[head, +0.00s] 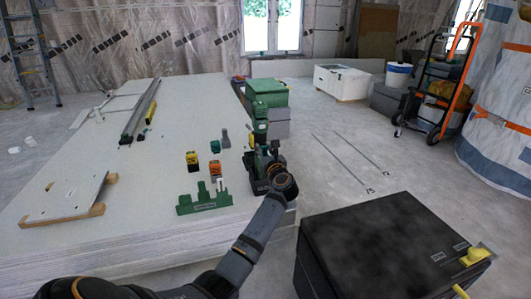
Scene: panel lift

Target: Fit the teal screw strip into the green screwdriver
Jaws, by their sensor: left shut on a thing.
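My left gripper (261,163) reaches over the front right part of the stacked panels, its wrist towards the camera. It is shut on what looks like the green screwdriver (260,130), whose green body shows just beyond and above the fingers. The wrist and fingers hide the lower part of it. A small teal piece (215,146), which looks like the teal screw strip, stands on the panel to the left of my gripper, apart from it. It is too small to make out its details. My right gripper is not in view.
A green stepped holder (204,203) stands near the panel stack's front edge. A yellow-black block (192,161), an orange block (215,169) and a grey piece (225,138) stand behind it. A green case (266,93) is beyond my gripper. A black box (390,245) is at front right.

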